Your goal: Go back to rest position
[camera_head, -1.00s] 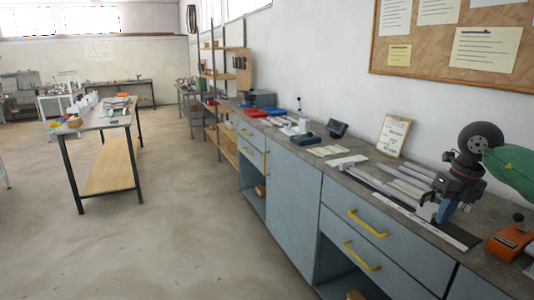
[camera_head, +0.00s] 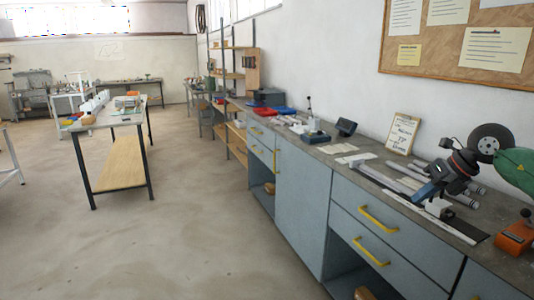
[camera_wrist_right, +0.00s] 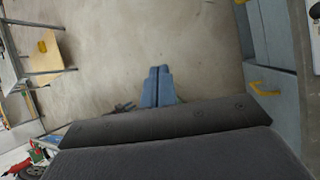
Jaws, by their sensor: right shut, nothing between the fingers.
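My right gripper (camera_head: 416,198) shows at the right of the head view, over the workbench. Its blue fingers are together, with nothing visible between them, and they point left and down. In the right wrist view the blue fingers (camera_wrist_right: 157,87) are side by side and shut, with bare floor behind them. I cannot tell whether the fingers are clear of the block. My left gripper is not in view.
The grey-blue bench (camera_head: 300,205) runs along the right wall. A green-bodied machine with a dark disc (camera_head: 491,142) and an orange tool (camera_head: 515,237) stand at its right end. A framed card (camera_head: 403,133) leans on the wall. The floor at left is clear up to a table (camera_head: 118,118).

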